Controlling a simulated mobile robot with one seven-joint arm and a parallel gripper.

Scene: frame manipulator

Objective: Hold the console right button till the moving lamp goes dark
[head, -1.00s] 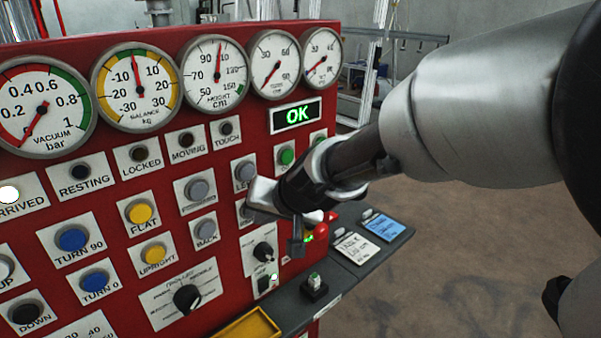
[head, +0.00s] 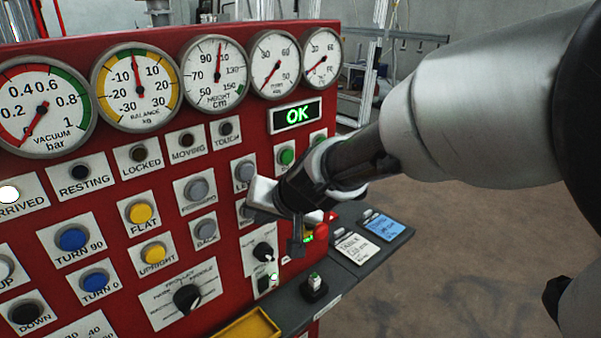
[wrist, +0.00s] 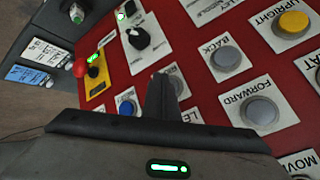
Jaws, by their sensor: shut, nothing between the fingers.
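The red console (head: 150,100) fills the left of the head view. Its grey right button (wrist: 178,84) shows partly behind my finger in the wrist view. In the head view my gripper mostly hides that button. My gripper (head: 256,203) is shut and empty, its tip close at the right button's place. Its dark finger also shows in the wrist view (wrist: 160,88). I cannot tell whether the tip touches or presses the button. The moving lamp (head: 186,140) looks dark.
The grey back button (wrist: 226,58) and forward button (wrist: 262,110) lie beside the finger. The arrived lamp (head: 9,194) is lit white, and a display (head: 297,115) reads OK. A red knob (head: 321,232) and a shelf with cards (head: 355,248) lie below my arm.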

